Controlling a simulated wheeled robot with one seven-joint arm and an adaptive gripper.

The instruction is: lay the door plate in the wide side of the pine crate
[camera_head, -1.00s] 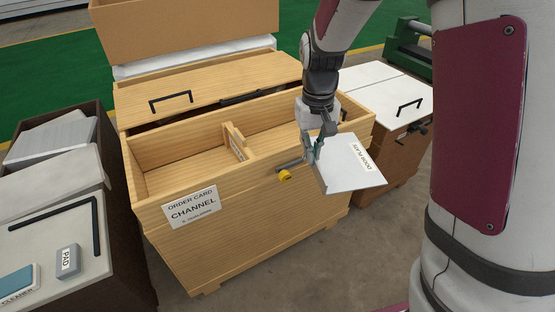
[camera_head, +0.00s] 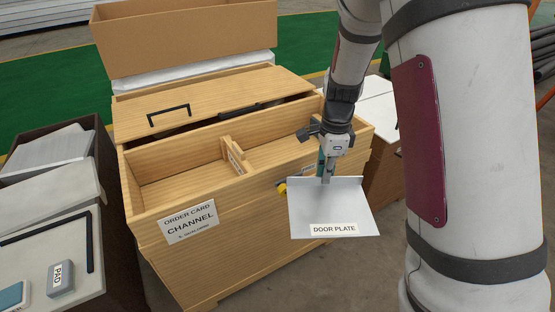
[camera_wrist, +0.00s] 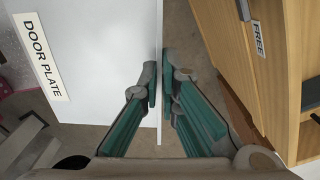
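The door plate (camera_head: 332,205), a pale grey sheet with an upturned edge and a DOOR PLATE label, hangs in front of the crate's right part. My gripper (camera_head: 325,178) is shut on its upturned edge. In the wrist view the plate (camera_wrist: 100,60) fills the left and its edge passes between the fingers (camera_wrist: 160,90). The pine crate (camera_head: 225,235) is open on top. The right compartment's far right is hidden by my arm.
An order card reading CHANNEL (camera_head: 188,222) is on the crate's front. A yellow knob (camera_head: 281,188) sticks out beside the plate. A wooden lid (camera_head: 205,105) lies behind. A dark bin (camera_head: 115,240) stands left, a white-topped box (camera_head: 375,105) right. A FREE label (camera_wrist: 259,38) shows in the wrist view.

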